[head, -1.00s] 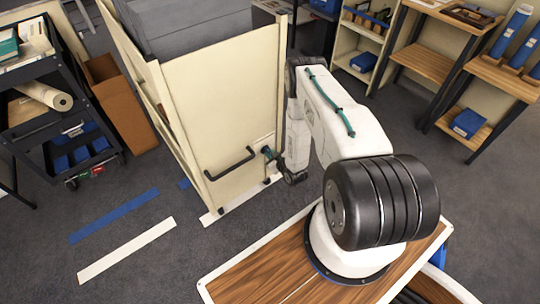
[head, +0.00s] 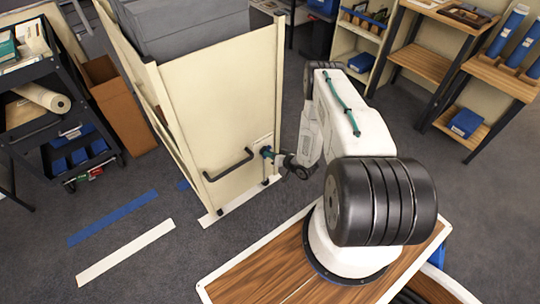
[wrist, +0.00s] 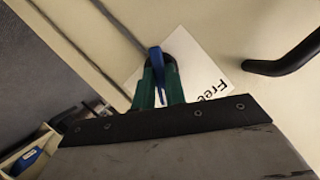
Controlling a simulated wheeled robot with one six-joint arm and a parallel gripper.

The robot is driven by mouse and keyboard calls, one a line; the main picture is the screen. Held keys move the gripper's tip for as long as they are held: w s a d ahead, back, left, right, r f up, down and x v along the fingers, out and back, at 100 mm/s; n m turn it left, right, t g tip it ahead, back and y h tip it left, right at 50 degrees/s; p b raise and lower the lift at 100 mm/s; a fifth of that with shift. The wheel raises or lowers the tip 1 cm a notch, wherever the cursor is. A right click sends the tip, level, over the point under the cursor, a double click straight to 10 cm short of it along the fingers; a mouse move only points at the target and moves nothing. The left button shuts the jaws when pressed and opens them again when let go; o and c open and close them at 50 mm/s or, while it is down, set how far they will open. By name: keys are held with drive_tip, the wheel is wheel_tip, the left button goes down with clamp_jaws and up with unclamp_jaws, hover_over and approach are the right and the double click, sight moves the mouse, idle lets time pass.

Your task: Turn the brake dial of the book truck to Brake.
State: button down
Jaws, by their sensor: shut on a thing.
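The book truck (head: 222,110) is a cream cart loaded with grey boxes, its end panel facing me. Its brake dial, with a blue lever (wrist: 157,62), sits low on that panel. A white label (wrist: 205,72) beside it reads "Free", turned at a slant in the wrist view. No "Brake" wording shows. My gripper (wrist: 158,88) has green fingers on both sides of the blue lever and is shut on it. In the head view my gripper (head: 271,154) is at the panel's lower right; the dial is mostly hidden there.
A black handle (head: 228,165) sticks out left of the dial. A dark cart (head: 65,120) and a brown bin (head: 122,110) stand at the left. Wooden shelves (head: 455,75) are at the right. Blue and white floor strips lie on open floor at front left.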

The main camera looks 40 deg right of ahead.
drive_tip(key=shift+m, duration=0.3)
drive_tip(key=shift+d, duration=0.1)
drive_tip(key=c, duration=1.4)
unclamp_jaws()
drive_tip(key=shift+c, duration=0.2)
drive_tip(key=v, duration=0.7)
drive_tip(key=shift+s+d, duration=0.15)
drive_tip(key=shift+s, duration=0.2)
